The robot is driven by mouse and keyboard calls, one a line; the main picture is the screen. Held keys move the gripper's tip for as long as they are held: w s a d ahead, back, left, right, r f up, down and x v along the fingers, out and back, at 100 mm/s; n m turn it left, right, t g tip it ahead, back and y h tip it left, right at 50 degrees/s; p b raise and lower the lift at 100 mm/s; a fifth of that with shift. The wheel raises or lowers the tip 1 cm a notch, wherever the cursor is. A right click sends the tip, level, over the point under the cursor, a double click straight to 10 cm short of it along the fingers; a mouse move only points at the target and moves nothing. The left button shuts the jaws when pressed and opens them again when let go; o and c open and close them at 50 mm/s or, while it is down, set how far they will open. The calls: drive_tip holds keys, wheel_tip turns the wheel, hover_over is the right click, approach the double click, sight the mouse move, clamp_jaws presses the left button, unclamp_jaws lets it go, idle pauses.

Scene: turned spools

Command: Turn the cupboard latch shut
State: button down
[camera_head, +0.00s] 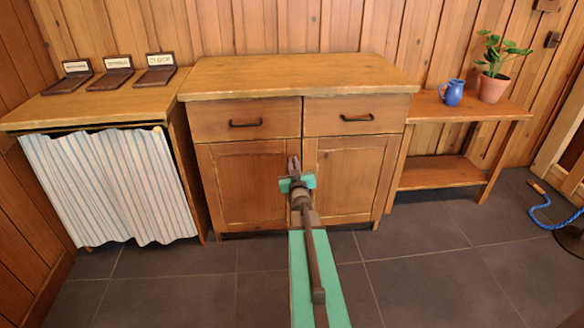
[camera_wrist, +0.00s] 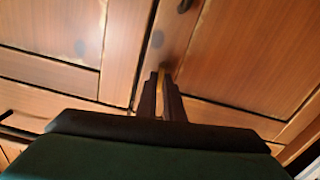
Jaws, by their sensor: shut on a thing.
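The cupboard (camera_head: 245,185) has two closed-looking doors below two drawers, with a seam between the doors. My gripper (camera_head: 294,165) is at this seam, near the top of the doors. In the wrist view my gripper (camera_wrist: 161,82) has its two dark fingers close together, shut on a narrow, light-coloured piece, the cupboard latch (camera_wrist: 161,79). The fingers hide most of the latch, so its angle cannot be told. The door panels (camera_wrist: 60,35) fill the wrist view around the fingers.
Dark pull handles (camera_head: 246,123) are on the drawers just above. A striped curtain (camera_head: 115,185) hangs from the left counter. A blue jug (camera_head: 452,92) and a potted plant (camera_head: 493,86) stand on the right shelf table. The tiled floor (camera_head: 420,265) in front is mostly clear.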

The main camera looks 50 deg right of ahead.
drive_tip(key=n+b, duration=0.4)
drive_tip(key=n, duration=0.1)
drive_tip(key=n+b, duration=0.5)
drive_tip(key=n, duration=0.1)
drive_tip(key=n+b, duration=0.5)
drive_tip(key=shift+w+a+f, duration=0.2)
drive_tip(key=shift+a, duration=0.05)
drive_tip(key=shift+n, duration=0.3)
drive_tip(key=c, duration=1.9)
unclamp_jaws()
drive_tip(key=shift+s, duration=0.15)
